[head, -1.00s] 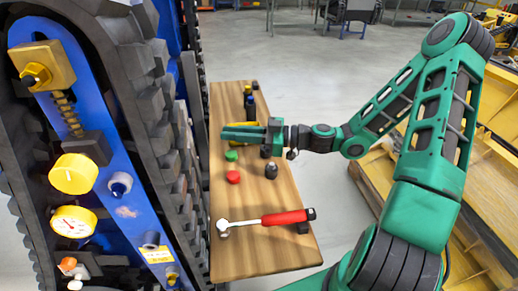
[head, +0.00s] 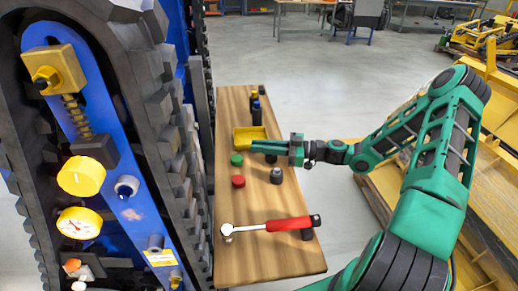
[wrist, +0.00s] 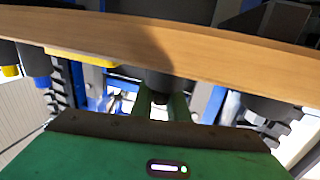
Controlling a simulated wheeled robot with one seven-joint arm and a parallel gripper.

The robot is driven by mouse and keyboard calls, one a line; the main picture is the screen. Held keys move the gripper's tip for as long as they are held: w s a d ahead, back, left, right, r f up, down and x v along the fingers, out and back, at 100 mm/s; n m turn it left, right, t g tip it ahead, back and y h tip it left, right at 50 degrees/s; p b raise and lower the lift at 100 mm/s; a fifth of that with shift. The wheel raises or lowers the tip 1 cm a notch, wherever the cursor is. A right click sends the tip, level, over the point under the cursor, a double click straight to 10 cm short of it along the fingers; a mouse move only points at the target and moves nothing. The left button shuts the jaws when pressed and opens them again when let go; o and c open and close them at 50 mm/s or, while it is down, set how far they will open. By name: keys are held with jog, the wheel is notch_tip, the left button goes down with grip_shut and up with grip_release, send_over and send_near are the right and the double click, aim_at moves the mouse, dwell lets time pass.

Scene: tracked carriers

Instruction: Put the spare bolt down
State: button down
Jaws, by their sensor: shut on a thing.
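My gripper (head: 256,147) is over the far half of the wooden bench, its fingers pointing left, just in front of the yellow tray (head: 243,133). It is shut on a dark piece, which I take for the spare bolt (wrist: 160,96), between the green fingers in the wrist view. In the head view the fingers mostly hide it. A dark piece (head: 271,158) shows just under the gripper; I cannot tell whether it is held or stands on the bench. The wooden bench (head: 262,205) also shows as a board in the wrist view (wrist: 225,50).
A green cap (head: 237,159), a red cap (head: 238,181) and a dark knob (head: 276,175) are close to the gripper. A red-handled ratchet (head: 285,224) lies nearer. Dark bottles (head: 256,110) stand at the far end. The blue tracked carrier (head: 95,130) borders the bench's left side.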

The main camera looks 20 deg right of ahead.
jog(key=shift+f, duration=0.35)
jog(key=c, duration=1.7)
grip_release()
jog(key=shift+f, duration=0.1)
jog(key=v, duration=1.2)
